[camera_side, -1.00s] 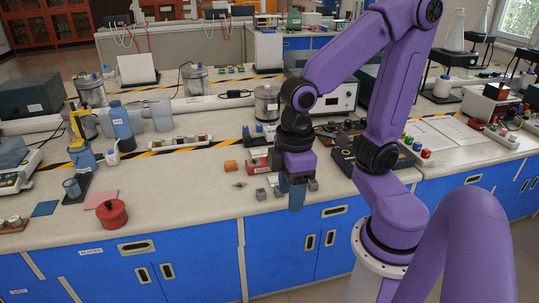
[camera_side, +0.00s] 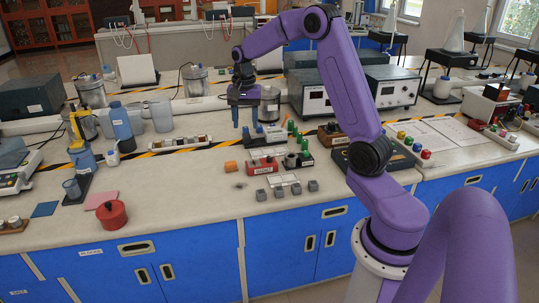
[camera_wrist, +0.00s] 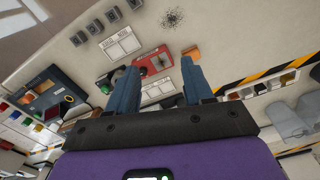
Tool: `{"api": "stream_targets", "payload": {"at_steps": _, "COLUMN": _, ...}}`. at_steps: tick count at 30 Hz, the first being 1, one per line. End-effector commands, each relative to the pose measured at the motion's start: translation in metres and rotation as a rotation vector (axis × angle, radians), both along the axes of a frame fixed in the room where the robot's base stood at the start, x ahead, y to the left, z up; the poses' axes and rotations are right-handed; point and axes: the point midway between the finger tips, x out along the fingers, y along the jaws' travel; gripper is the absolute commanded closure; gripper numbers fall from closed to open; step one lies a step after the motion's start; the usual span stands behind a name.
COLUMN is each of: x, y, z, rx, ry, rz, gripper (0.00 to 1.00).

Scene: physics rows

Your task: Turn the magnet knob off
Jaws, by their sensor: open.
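My gripper (camera_side: 245,118) is open and empty, pointing down above the bench behind the red box. Its two blue-grey fingers are spread apart in the wrist view (camera_wrist: 158,78). A red box (camera_side: 262,166) with a white label stands near the bench's front; it also shows between and beyond the fingers in the wrist view (camera_wrist: 153,61). Beside it is a dark unit (camera_side: 306,160) with green posts and a round grey part (camera_side: 291,160). I cannot read the labels or tell for sure which part is the magnet knob. The gripper touches none of these.
Several small grey blocks (camera_side: 287,189) sit along the front edge by a dark patch of bits (camera_side: 239,185). An orange block (camera_side: 231,166) lies left of the red box. A metal canister (camera_side: 270,103) stands close behind the gripper. A red pot (camera_side: 112,214) is at front left.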

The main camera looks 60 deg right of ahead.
Motion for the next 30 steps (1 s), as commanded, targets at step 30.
{"api": "stream_targets", "payload": {"at_steps": 30, "x": -0.008, "y": -0.133, "z": -0.107, "rx": 0.004, "ry": 0.010, "rz": -0.502, "gripper": 0.49}}
